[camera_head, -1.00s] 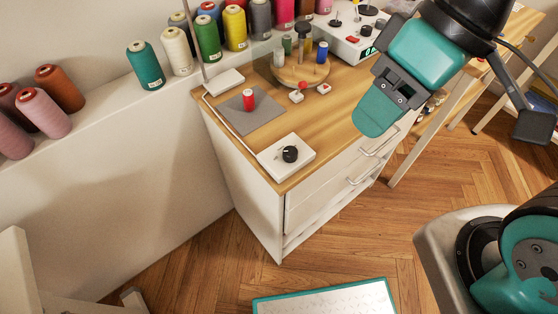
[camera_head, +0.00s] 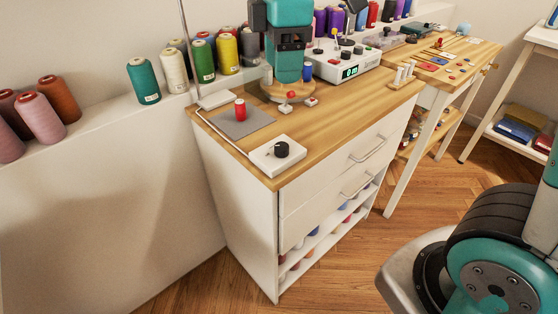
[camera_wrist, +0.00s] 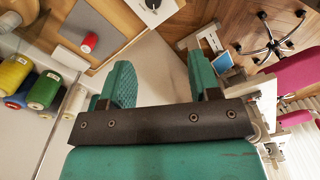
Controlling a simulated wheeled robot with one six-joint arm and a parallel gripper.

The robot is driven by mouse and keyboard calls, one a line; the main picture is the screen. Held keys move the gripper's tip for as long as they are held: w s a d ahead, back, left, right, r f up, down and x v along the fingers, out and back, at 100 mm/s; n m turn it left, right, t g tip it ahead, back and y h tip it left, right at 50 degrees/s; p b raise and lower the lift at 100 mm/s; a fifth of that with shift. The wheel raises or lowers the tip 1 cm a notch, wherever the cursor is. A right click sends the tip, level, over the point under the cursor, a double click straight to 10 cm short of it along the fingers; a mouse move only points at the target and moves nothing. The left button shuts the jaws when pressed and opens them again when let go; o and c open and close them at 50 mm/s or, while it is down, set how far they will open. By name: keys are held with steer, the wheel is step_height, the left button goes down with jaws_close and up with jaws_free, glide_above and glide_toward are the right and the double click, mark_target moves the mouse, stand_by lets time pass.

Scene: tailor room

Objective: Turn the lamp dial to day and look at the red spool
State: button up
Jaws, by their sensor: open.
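The red spool (camera_head: 240,111) stands upright on a grey mat (camera_head: 258,124) at the left of the wooden cabinet top; the wrist view also shows it (camera_wrist: 89,42). The lamp dial is a black knob (camera_head: 281,149) on a white box (camera_head: 268,163) at the front corner; its markings are too small to read. In the wrist view the dial box (camera_wrist: 150,14) is cut by the top edge. My gripper (camera_wrist: 160,78) is open and empty. In the head view it hangs in front of the round wooden stand, behind and right of the spool, apart from spool and dial.
A thin pole (camera_head: 185,40) rises at the cabinet's left back. A white instrument with a green display (camera_head: 349,72) stands behind right. Large thread spools (camera_head: 144,82) line the ledge. The cabinet's front right top (camera_head: 350,112) is clear.

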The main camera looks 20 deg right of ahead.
steer(key=w, duration=0.1)
steer(key=b, duration=0.4)
glide_toward(281, 146)
steer(key=shift+n, duration=0.3)
step_height(281, 146, down, 9)
steer(key=shift+a+f, duration=0.1)
steer(key=shift+f, duration=0.15)
steer(key=shift+c, duration=0.2)
steer(key=shift+p, duration=0.3)
steer(key=c, duration=0.9)
